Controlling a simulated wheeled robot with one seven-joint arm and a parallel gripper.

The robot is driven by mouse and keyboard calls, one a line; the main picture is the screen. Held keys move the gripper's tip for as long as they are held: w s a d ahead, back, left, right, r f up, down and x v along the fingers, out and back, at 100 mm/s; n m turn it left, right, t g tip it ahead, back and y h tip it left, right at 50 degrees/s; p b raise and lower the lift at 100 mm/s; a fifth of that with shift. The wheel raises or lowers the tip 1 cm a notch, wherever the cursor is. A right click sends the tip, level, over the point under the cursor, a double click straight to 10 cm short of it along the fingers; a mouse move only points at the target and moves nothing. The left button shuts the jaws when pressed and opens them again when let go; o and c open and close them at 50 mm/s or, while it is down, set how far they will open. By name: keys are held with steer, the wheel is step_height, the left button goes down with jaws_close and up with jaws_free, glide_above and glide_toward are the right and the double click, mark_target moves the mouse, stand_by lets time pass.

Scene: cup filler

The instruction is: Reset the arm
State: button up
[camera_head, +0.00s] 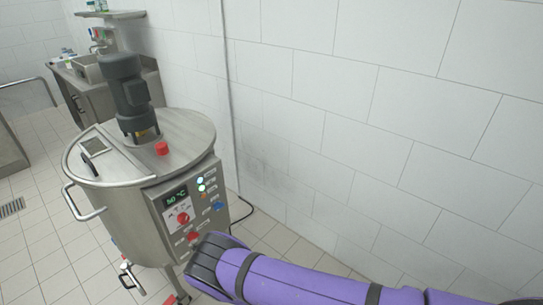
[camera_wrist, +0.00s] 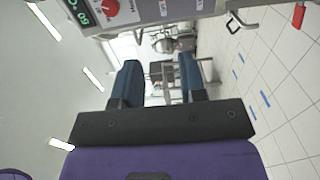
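My purple arm reaches in from the bottom right in the head view. My gripper (camera_head: 207,264) is in front of the lower part of a steel vat's control box, and the head view does not show its fingers clearly. In the wrist view my gripper (camera_wrist: 162,78) has its two dark blue fingers apart with nothing between them. The wrist picture is turned, with floor tiles along its right side.
The steel vat (camera_head: 125,225) has a motor (camera_head: 128,92) on its lid, a side handle (camera_head: 80,205) and a control box (camera_head: 185,205) close to my gripper. A white tiled wall (camera_head: 330,90) stands behind. A steel sink counter (camera_head: 88,75) is at the back left. Tiled floor (camera_head: 40,240) is open at left.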

steer(key=w+r+m+t+h, duration=0.1)
steer(key=w+r+m+h, duration=0.3)
steer(key=w+r, duration=0.6)
steer(key=w+r+m+h, duration=0.3)
steer(key=w+r+m, duration=0.4)
steer(key=r, duration=0.5)
steer(key=w+d+r+m+g+h, duration=0.1)
steer(key=d+r+m, duration=0.1)
steer(key=d+r, duration=0.45)
steer(key=w+d+r+m+h, duration=0.1)
steer(key=w+d+r+m, duration=0.15)
steer(key=r, duration=0.75)
steer(key=d+r+m+g+h, duration=0.1)
steer(key=d+r+m, duration=0.1)
steer(key=d+r, duration=0.5)
steer(key=s+d+r+m+g+h, duration=0.25)
steer(key=s+d+r+m, duration=0.35)
steer(key=s+d+r, duration=1.15)
steer(key=s+d+r+m+g, duration=0.1)
steer(key=s+d+r+m, duration=0.1)
steer(key=s, duration=0.8)
steer(key=s+d+r+m+g+h, duration=0.1)
steer(key=s+d, duration=0.4)
steer(key=s, duration=0.6)
steer(key=shift+s+d+r+m+g, duration=0.2)
steer(key=shift+r+m+g, duration=0.35)
steer(key=shift+r+m, duration=0.2)
